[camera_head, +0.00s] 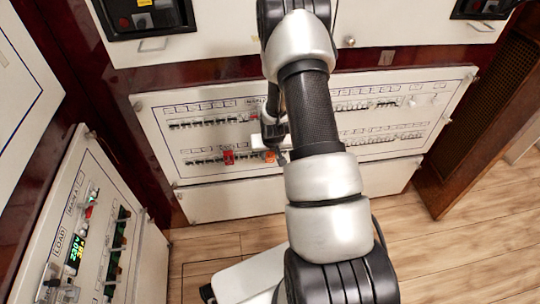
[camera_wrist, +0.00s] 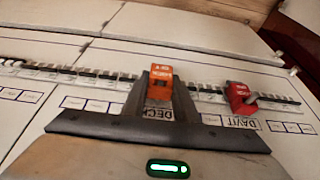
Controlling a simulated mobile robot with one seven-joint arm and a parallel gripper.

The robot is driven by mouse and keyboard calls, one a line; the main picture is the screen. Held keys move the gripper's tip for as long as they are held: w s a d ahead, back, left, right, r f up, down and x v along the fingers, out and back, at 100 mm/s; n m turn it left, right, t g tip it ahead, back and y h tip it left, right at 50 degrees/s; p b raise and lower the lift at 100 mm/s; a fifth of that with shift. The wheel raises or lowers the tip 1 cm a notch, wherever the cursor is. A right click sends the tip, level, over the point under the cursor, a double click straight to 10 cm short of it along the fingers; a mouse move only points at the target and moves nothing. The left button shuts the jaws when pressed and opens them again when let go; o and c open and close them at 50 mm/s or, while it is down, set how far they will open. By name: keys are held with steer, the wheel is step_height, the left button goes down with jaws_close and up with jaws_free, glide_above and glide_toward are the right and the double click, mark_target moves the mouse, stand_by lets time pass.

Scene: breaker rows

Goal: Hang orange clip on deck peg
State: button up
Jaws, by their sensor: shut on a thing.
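The orange clip (camera_wrist: 161,80) is between the two fingertips of my gripper (camera_wrist: 163,92) in the wrist view, and the jaws are shut on it. It is in line with the breaker row, at the DECK label (camera_wrist: 156,112). The deck peg itself is hidden behind the clip and fingers, so I cannot tell whether the clip is on it. In the head view the orange clip (camera_head: 270,156) shows small at the lower breaker row, beside my gripper (camera_head: 273,137), which my arm partly covers.
A red clip (camera_wrist: 240,97) hangs close by at the DAVIT label (camera_wrist: 231,121); it also shows in the head view (camera_head: 229,157). The white breaker panel (camera_head: 200,172) has rows of small switches. Another panel (camera_head: 75,230) with a lit display stands at the left.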

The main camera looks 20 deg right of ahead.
steer(key=shift+w, duration=0.25)
steer(key=o, duration=1.2)
steer(key=shift+w+a+r, duration=0.15)
steer(key=shift+a, duration=0.05)
steer(key=p+v, duration=0.5)
steer(key=v, duration=1.2)
steer(key=shift+s+d, duration=0.35)
